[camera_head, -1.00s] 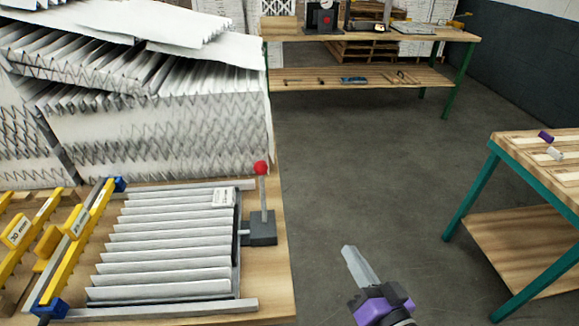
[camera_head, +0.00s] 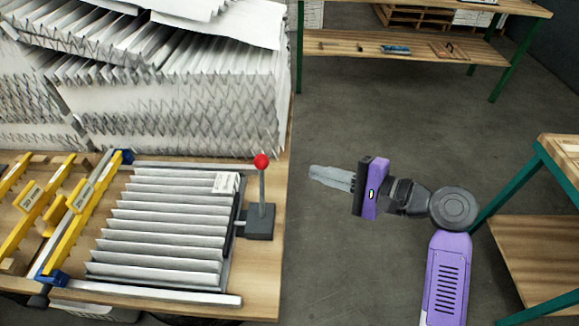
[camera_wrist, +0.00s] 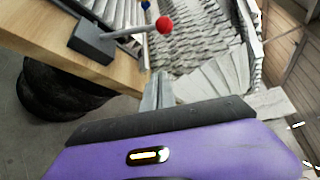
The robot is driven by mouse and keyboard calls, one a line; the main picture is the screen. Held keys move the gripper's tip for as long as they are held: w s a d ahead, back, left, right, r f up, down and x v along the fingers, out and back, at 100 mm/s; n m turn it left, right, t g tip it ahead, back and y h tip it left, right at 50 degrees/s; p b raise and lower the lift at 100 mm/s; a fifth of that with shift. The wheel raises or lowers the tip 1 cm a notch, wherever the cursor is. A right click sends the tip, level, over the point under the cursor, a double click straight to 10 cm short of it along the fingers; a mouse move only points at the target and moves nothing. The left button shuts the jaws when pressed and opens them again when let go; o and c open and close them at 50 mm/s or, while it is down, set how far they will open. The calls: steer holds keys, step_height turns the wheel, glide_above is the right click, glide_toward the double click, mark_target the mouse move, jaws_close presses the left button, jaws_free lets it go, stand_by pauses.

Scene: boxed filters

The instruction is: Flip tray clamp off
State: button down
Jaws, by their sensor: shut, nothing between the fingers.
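The tray clamp (camera_head: 260,222) is a dark block with an upright grey lever topped by a red knob (camera_head: 261,162). It stands at the right edge of the bench, against the right side of the tray with the pleated filter (camera_head: 165,230). My gripper (camera_head: 314,175) is shut and empty, to the right of the lever and apart from it, over the floor beside the bench. In the wrist view, the clamp block (camera_wrist: 92,42) and red knob (camera_wrist: 165,25) show above the fingertips (camera_wrist: 157,78). The knob is not touched.
Tall stacks of pleated filters (camera_head: 180,105) stand behind the tray. Yellow gauge bars with blue ends (camera_head: 80,205) lie left of it. Another table (camera_head: 560,165) stands at the right, and a bench (camera_head: 420,45) at the back. Floor between is clear.

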mark_target(262, 187)
steer(key=shift+s+a+f+g, duration=0.25)
steer(key=shift+s+g, duration=0.15)
steer(key=shift+s, duration=0.2)
steer(key=x, duration=0.3)
steer(key=p+x, duration=0.1)
steer(key=x, duration=0.5)
steer(key=shift+w+a+r, duration=0.1)
steer(key=shift+a+r, duration=0.1)
steer(key=shift+a, duration=0.15)
steer(key=shift+a+r+p, duration=0.1)
steer(key=shift+a+p, duration=0.15)
steer(key=shift+p, duration=0.35)
steer(key=s, duration=0.1)
steer(key=s+r+p, duration=0.1)
steer(key=s, duration=0.1)
steer(key=shift+a+r, duration=0.25)
steer(key=shift+a, duration=0.1)
steer(key=shift+s, duration=0.15)
